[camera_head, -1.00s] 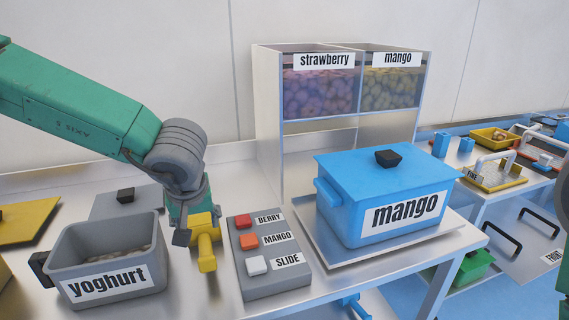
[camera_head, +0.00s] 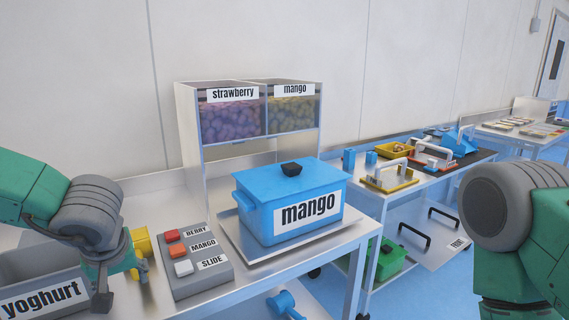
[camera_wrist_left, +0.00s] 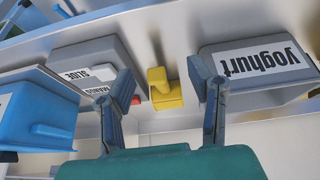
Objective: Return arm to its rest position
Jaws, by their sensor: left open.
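My left arm comes in from the left of the head view, with its left gripper (camera_head: 122,285) low between the grey yoghurt pot (camera_head: 40,268) and the button panel (camera_head: 195,262). The gripper is open and empty. In the left wrist view its two fingers (camera_wrist_left: 162,85) are spread wide, with a yellow handle-shaped object (camera_wrist_left: 166,92) seen between them, apparently beyond the tips and not gripped. That yellow object is partly hidden behind the gripper in the head view (camera_head: 144,241). My right arm shows at the right edge of the head view; its gripper is out of view.
A blue lidded mango pot (camera_head: 260,213) stands on a metal tray (camera_head: 235,245) right of the panel. A dispenser (camera_head: 190,130) labelled strawberry and mango stands behind. A second table to the right holds a yellow tray (camera_head: 394,150) and handled boards. Blue floor shows between.

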